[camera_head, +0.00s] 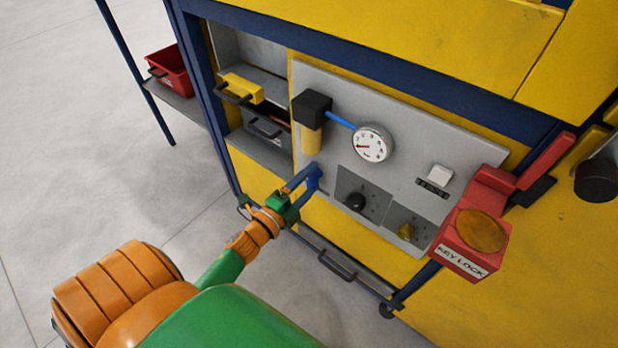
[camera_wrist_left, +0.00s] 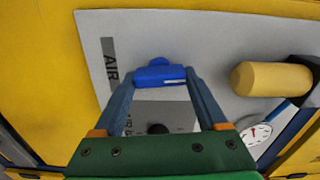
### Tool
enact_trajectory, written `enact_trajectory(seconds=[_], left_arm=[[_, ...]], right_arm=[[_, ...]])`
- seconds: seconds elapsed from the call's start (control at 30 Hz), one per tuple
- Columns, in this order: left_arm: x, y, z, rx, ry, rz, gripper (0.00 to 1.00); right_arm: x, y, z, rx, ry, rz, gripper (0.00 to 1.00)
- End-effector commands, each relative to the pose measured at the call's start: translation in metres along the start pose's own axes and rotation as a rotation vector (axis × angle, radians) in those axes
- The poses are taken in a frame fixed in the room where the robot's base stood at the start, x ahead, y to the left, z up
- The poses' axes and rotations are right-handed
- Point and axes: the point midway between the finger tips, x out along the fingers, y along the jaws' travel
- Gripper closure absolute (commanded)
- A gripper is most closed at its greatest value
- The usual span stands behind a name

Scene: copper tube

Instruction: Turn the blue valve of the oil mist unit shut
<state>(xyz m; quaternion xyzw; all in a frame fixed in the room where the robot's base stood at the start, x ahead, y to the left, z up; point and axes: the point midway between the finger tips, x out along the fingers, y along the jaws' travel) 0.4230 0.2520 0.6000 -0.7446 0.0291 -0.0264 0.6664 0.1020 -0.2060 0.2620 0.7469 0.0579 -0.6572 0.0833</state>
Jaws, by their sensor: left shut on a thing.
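The blue valve (camera_head: 314,178) sits low on the left part of the grey panel (camera_head: 410,135). My left gripper (camera_head: 307,177) reaches it from the lower left and is shut on its handle. In the left wrist view the blue valve (camera_wrist_left: 160,73) lies crosswise between the fingertips of my left gripper (camera_wrist_left: 161,80). The fingers hide part of the valve in the head view. The oil mist unit has a black top (camera_head: 312,104) and a yellow bowl (camera_head: 312,141), above the valve. The bowl also shows in the left wrist view (camera_wrist_left: 268,79). My right gripper is out of view.
A blue tube (camera_head: 341,120) runs to a round gauge (camera_head: 372,144). A black knob (camera_head: 355,202), a brass knob (camera_head: 405,232) and a red key lock box (camera_head: 473,230) lie to the right. Open floor lies left.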

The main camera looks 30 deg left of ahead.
Motion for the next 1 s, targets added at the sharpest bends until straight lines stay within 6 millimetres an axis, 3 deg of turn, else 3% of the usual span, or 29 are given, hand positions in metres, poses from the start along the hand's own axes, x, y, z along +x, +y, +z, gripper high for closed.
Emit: enact_trajectory(seconds=[0.3,0.83,0.87,0.93,1.0], left_arm=[[0.0001,0.0003,0.0002,0.105,0.000,-0.001,0.81],[0.0001,0.0002,0.0003,0.129,0.000,0.000,0.81],[0.0001,0.0002,0.0003,0.129,0.000,0.000,0.22],[0.0001,0.0002,0.0003,0.128,0.000,0.000,0.04],[0.0001,0.0003,0.0002,0.128,0.000,0.000,0.00]], right_arm=[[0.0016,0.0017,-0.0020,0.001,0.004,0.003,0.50],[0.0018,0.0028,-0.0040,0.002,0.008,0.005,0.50],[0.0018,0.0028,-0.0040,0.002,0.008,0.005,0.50],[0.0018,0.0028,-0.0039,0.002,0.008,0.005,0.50],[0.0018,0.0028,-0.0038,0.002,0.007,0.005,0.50]])
